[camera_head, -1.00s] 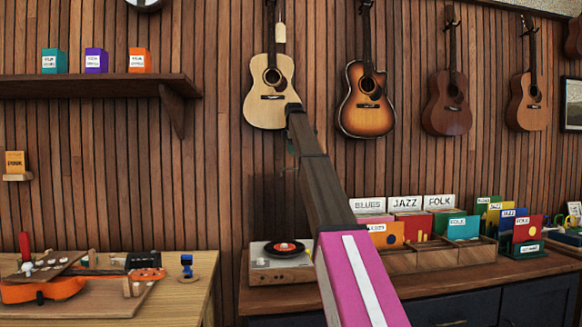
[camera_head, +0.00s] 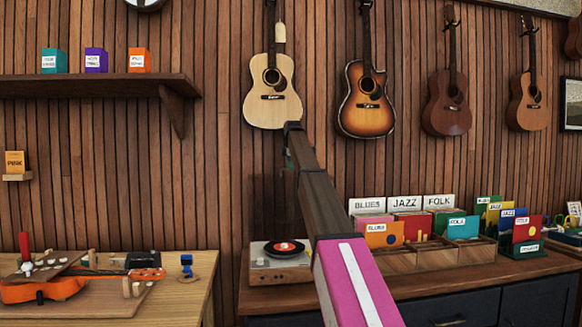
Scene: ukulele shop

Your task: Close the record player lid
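The record player (camera_head: 282,272) is a low, light box with a black record and red label on top, at the left end of the dark wood cabinet. A dark, see-through panel seems to stand upright behind it, like a raised lid, but it is faint against the slatted wall. My arm reaches up from the bottom with its pink, white-striped link, and its far end is above the player in the picture. A small dark part shows behind that end.
Record bins (camera_head: 437,256) with Blues, Jazz and Folk signs stand right of the player, beyond my arm. A workbench (camera_head: 202,282) with an orange instrument (camera_head: 42,291) stands at the left, with a gap before the cabinet. Guitars hang on the wall above.

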